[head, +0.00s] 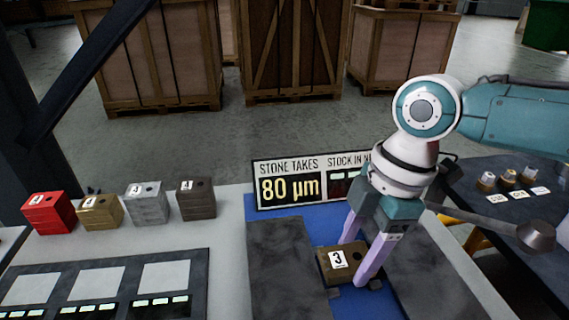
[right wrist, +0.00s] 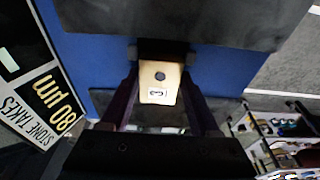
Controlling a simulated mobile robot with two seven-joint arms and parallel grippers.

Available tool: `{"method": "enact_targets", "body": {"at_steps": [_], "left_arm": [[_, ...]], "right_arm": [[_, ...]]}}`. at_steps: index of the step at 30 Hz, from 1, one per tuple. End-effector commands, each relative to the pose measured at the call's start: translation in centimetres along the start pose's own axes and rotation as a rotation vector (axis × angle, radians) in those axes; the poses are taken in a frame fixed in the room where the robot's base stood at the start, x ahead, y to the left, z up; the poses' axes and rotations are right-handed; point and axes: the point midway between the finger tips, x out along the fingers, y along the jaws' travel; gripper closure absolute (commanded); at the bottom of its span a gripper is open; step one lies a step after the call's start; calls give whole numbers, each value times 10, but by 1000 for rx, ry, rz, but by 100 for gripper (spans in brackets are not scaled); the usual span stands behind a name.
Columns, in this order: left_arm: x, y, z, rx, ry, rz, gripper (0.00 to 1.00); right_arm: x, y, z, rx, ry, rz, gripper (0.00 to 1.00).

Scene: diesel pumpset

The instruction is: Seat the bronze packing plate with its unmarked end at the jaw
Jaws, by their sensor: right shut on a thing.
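The bronze packing plate (head: 344,275) is a brown block with a white "3" label and a dark hole in its top. My right gripper (head: 361,262) is shut on it, with one pale purple finger on each side. In the head view the label is toward the left and the hole toward the right. In the right wrist view the plate (right wrist: 169,84) shows its hole at the upper end and label at the lower end, close to a dark block (right wrist: 160,50). I cannot tell whether it touches that block or the surface below. My left gripper is out of view.
Dark grey slabs (head: 280,265) flank the plate over a blue surface (head: 325,222). A sign (head: 290,187) reads "80 µm". Red (head: 48,215), gold (head: 100,216), silver (head: 148,210) and dark brown (head: 197,206) blocks stand left, behind a dark panel (head: 30,290). A dark side table (head: 520,205) stands right.

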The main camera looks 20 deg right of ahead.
Motion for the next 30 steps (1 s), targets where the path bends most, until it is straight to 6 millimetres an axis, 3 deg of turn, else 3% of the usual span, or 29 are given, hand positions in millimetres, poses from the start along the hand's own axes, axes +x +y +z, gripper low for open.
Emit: {"method": "enact_targets", "body": {"at_steps": [6,7,15,24,30], "left_arm": [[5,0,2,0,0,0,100],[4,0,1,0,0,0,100],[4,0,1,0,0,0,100],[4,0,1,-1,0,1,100],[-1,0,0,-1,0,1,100]], "right_arm": [[6,1,1,0,2,2,100],[6,1,1,0,2,2,36],[5,0,1,0,1,1,5],[4,0,2,0,-1,-1,3],[-24,1,1,-2,0,4,3]]}}
